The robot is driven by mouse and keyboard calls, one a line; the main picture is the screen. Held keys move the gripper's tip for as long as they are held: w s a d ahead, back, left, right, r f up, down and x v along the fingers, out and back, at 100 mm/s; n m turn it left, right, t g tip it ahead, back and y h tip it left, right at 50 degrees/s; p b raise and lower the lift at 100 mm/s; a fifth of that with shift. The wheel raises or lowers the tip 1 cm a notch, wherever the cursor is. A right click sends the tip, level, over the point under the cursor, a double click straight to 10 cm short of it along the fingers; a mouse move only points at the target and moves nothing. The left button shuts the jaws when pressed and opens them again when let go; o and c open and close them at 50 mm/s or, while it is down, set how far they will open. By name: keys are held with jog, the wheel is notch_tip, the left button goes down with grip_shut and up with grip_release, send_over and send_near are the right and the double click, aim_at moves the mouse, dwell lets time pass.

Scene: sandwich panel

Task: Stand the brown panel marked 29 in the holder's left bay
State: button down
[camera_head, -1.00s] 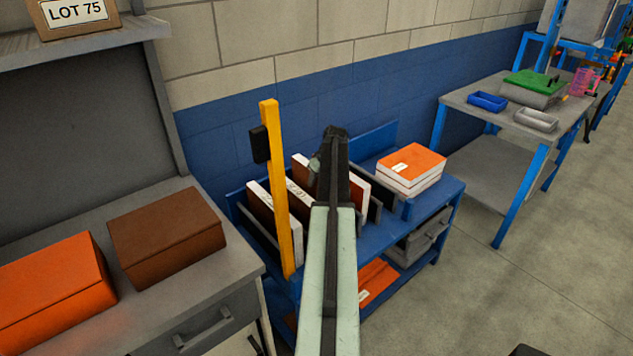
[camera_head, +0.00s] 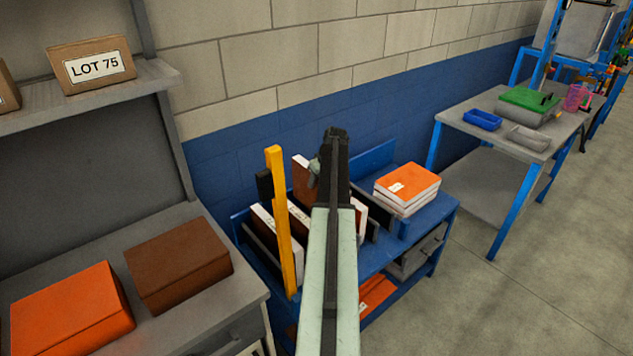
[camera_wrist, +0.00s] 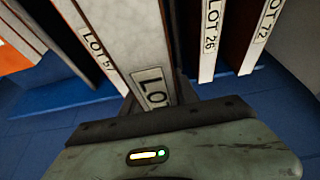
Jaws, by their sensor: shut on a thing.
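My gripper (camera_head: 333,165) reaches over the blue bench and is shut on a panel with a pale edge (camera_wrist: 145,50). The held panel's label starts "LO"; its number is hidden by the gripper, so I cannot tell whether it is 29. In the head view a brown panel with a white edge (camera_head: 302,182) rises above its neighbours beside the gripper and appears to be the held one. The holder (camera_head: 380,212) has dark dividers on the bench. Its left part (camera_head: 262,240) is partly hidden by a yellow post, and my arm covers its middle.
Other panels marked LOT 26 (camera_wrist: 210,40) and LOT 72 (camera_wrist: 262,35) stand close on the right in the wrist view. The yellow post (camera_head: 284,220) rises at the holder's left front. Orange-topped panels (camera_head: 407,185) lie stacked on the right. A grey desk (camera_head: 195,215) stands left.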

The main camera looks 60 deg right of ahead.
jog(key=shift+r+p, duration=4.3)
jog(key=shift+r, duration=0.35)
jog(key=shift+f, duration=0.1)
